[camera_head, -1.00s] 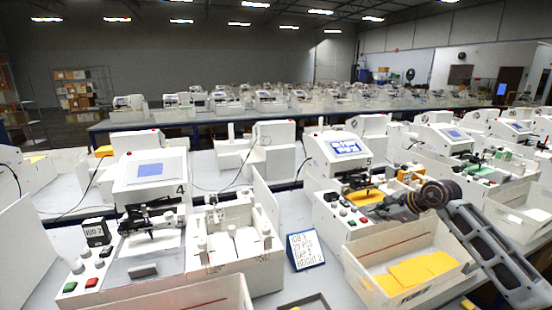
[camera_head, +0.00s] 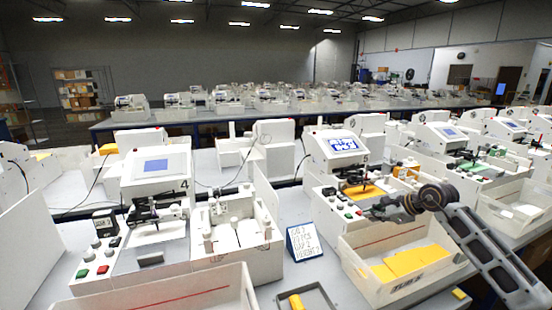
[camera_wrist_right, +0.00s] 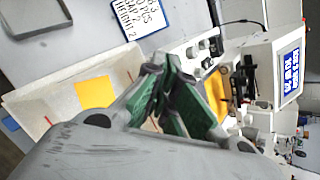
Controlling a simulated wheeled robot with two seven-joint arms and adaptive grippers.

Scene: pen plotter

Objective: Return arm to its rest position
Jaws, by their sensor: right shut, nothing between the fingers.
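My right arm comes in from the right edge of the head view. Its gripper (camera_head: 376,211) is shut and empty, in front of the plotter marked 5 (camera_head: 338,143) and above the back edge of the white bin (camera_head: 385,290). In the right wrist view the fingers with green pads (camera_wrist_right: 172,97) are closed together with nothing between them. A yellow sheet (camera_head: 368,191) lies on the plotter bed behind the gripper. Several yellow sheets (camera_head: 415,260) lie in the bin. My left gripper is not in view.
The plotter marked 4 (camera_head: 156,166) stands left, with buttons at its front. A small blue-framed sign (camera_head: 303,241) stands between the stations. A grey tray (camera_head: 322,290) with a yellow piece (camera_head: 296,302) lies at the front. Bare tabletop surrounds the sign.

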